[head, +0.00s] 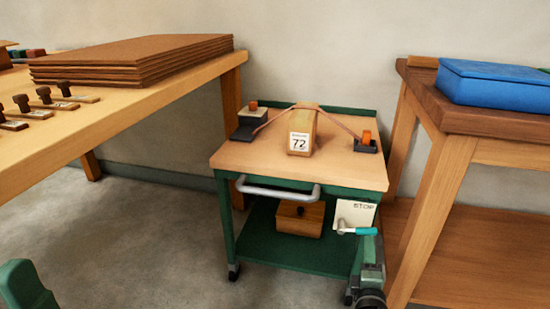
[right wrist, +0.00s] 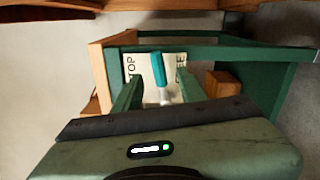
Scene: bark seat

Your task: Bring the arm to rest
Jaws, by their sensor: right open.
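My right gripper (head: 369,246) stands at the front right of the green trolley (head: 226,222), just below a lever with a teal handle (head: 356,231). In the right wrist view its two fingers (right wrist: 160,92) are apart and the lever (right wrist: 158,70) shows between them. I cannot tell whether they touch it. The lever sits in front of a pale plate (head: 354,212) marked STOP; further lettering on the plate is partly hidden in the right wrist view. A green part at the lower left of the head view seems to be my left arm; its gripper does not show.
A block labelled 72 (head: 301,132) lies under a strap on the trolley top. A wooden box (head: 300,218) is on its lower shelf. A bench with brown sheets (head: 130,60) stands left, a bench with a blue case (head: 495,84) right. Floor is clear front left.

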